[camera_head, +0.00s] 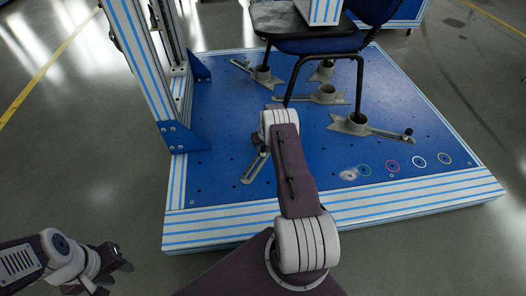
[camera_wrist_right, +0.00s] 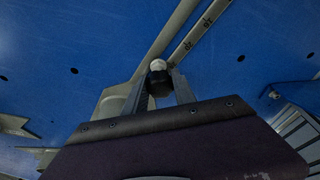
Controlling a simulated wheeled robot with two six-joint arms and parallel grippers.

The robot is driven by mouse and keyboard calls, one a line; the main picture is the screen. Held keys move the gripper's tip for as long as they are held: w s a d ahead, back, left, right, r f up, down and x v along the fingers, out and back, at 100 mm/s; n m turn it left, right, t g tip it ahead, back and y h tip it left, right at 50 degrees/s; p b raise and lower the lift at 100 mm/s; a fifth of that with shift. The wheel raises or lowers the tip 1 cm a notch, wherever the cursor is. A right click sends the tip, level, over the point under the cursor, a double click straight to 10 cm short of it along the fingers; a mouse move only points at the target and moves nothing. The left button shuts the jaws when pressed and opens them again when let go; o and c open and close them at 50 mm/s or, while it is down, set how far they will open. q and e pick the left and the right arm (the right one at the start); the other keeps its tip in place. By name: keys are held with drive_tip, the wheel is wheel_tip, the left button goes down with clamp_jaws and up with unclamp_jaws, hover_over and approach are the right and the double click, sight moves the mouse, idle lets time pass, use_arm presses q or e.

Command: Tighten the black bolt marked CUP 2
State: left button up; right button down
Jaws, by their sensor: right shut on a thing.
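In the right wrist view, my right gripper (camera_wrist_right: 160,88) is shut on a black bolt (camera_wrist_right: 158,80) with a pale round tip, at a grey slotted bar (camera_wrist_right: 195,35). Small marks on the bar are not legible to me. In the head view, the right arm reaches over the blue platform and hides most of that gripper and the bolt; a slotted bar (camera_head: 254,168) shows beside it. Another black bolt (camera_head: 408,132) stands on the right-hand clamp. My left gripper (camera_head: 118,258) is at the lower left over the floor, apart from the platform; its jaw opening is unclear.
Chair legs stand in grey cups (camera_head: 357,121) on the blue platform (camera_head: 225,105). A striped upright (camera_head: 145,65) with blue brackets rises at the left. Coloured rings (camera_head: 392,165) mark the platform's front right. The floor (camera_head: 75,150) at left is clear.

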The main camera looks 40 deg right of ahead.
drive_tip(key=shift+m, duration=0.7)
drive_tip(key=shift+m+h, duration=0.3)
drive_tip(key=shift+m, duration=0.8)
drive_tip(key=c, duration=1)
unclamp_jaws()
drive_tip(key=shift+c, duration=0.2)
drive_tip(key=shift+n, duration=0.3)
drive_tip(key=n, duration=0.3)
drive_tip(key=shift+b, duration=0.35)
